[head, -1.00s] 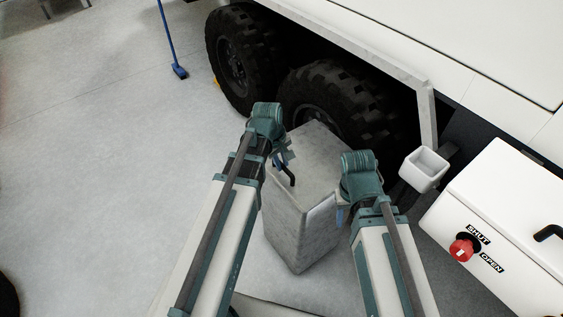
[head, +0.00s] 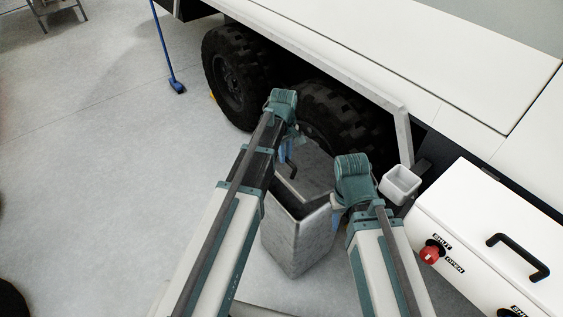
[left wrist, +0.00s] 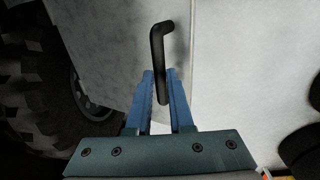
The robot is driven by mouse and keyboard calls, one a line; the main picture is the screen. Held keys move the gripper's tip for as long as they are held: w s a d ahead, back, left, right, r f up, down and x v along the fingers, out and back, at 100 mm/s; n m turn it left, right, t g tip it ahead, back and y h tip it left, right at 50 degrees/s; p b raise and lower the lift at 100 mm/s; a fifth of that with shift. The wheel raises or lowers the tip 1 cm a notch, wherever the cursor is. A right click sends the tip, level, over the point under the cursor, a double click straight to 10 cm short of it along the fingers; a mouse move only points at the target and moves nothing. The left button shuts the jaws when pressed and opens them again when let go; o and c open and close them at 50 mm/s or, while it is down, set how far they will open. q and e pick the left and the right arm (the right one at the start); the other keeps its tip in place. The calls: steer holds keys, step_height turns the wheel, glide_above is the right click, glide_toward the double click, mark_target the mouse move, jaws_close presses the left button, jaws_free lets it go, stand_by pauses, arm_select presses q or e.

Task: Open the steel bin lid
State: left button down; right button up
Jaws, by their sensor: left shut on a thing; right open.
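The grey steel bin (head: 293,243) stands on the floor between my arms, with its dark inside showing at the top. Its lid (head: 316,168) is raised and tilted up at the back; it fills much of the left wrist view (left wrist: 235,60). A black bent handle (left wrist: 157,45) stands on the lid. My left gripper (left wrist: 161,82) is shut on this handle; in the head view the gripper (head: 288,150) is partly hidden by my arm. My right gripper (head: 337,213) is open beside the bin's right rim, its fingers mostly hidden.
Large black tyres (head: 235,78) stand behind the bin under the white caravan body (head: 400,55). A small white open box (head: 400,184) is to the right. A white cabinet (head: 480,225) with a red knob (head: 429,256) stands at the right.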

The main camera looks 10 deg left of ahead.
arm_select(q)
steer(key=w+d+r+g+p, duration=0.1)
steer(key=w+d+r+p, duration=0.4)
steer(key=w+d+r, duration=0.1)
steer(key=w+d+r+g+y+p, duration=0.1)
steer(key=w+d+r+p, duration=0.4)
steer(key=w+d, duration=0.3)
steer(key=shift+w+r+y+p, duration=0.3)
steer(key=shift+w+r+p, duration=0.05)
steer(key=shift+w, duration=1.35)
steer(key=shift+a, duration=0.1)
steer(key=c, duration=0.8)
jaws_free()
steer(key=shift+f, duration=0.1)
steer(key=shift+r, duration=0.2)
steer(key=r+p, duration=0.4)
steer(key=p, duration=0.1)
steer(key=w+r+p, duration=0.1)
steer(key=r+p, duration=0.1)
steer(key=r, duration=0.1)
steer(key=shift+d, duration=0.4)
